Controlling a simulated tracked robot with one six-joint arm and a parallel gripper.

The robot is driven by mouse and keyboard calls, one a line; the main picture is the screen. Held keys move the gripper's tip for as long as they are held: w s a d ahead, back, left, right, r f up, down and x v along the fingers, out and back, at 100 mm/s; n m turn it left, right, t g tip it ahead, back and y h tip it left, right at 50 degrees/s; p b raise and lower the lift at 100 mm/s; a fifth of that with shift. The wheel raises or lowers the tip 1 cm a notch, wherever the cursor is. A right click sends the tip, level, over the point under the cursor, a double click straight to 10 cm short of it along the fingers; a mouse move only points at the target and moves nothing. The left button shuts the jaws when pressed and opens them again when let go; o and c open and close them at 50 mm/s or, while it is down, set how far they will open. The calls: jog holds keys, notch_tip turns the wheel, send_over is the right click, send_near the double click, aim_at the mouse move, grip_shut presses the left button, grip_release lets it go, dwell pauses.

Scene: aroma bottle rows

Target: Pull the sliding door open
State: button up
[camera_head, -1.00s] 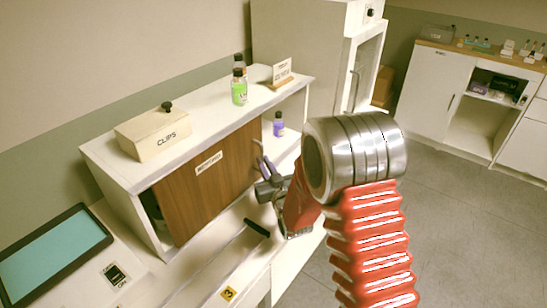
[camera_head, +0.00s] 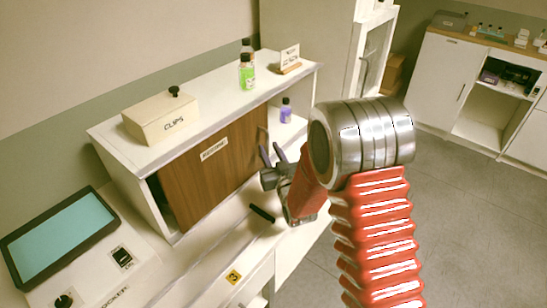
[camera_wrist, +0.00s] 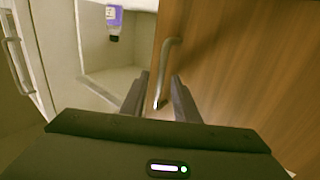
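The brown wooden sliding door (camera_head: 215,170) covers most of the front of the white cabinet. Its right part is uncovered, and a narrow dark gap shows at its left end. The curved metal handle (camera_wrist: 169,62) stands on the door near its edge in the wrist view. My gripper (camera_head: 272,154) is in front of the door's right edge. In the wrist view my gripper (camera_wrist: 161,80) is open, with the handle's lower part showing between its two fingers. I cannot tell whether either finger touches the handle.
A purple bottle (camera_head: 286,110) stands in the cabinet's open right part. On top are the CLIPS box (camera_head: 160,118), a green bottle (camera_head: 246,74) and a small sign (camera_head: 289,57). A screen (camera_head: 60,240) lies at left. A black bar (camera_head: 262,213) is on the counter below.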

jog(key=v, duration=1.3)
jog(key=shift+s+d, duration=0.15)
jog(key=shift+s, duration=0.2)
jog(key=s+d+r+m+g+h, duration=0.2)
jog(key=s+d+r+g+h, duration=0.35)
jog(key=d+r, duration=0.4)
jog(key=s+d+r+m+g, duration=0.1)
jog(key=s+d+r+g, duration=0.1)
jog(key=s, duration=0.8)
jog(key=s+d+r+m+g, duration=0.1)
jog(key=s+d+r+g, duration=0.1)
jog(key=s, duration=0.9)
jog(key=shift+d+r+g+h, duration=0.35)
jog(key=shift+d+g, duration=0.4)
jog(key=shift+g, duration=0.2)
jog(key=shift+s, duration=0.1)
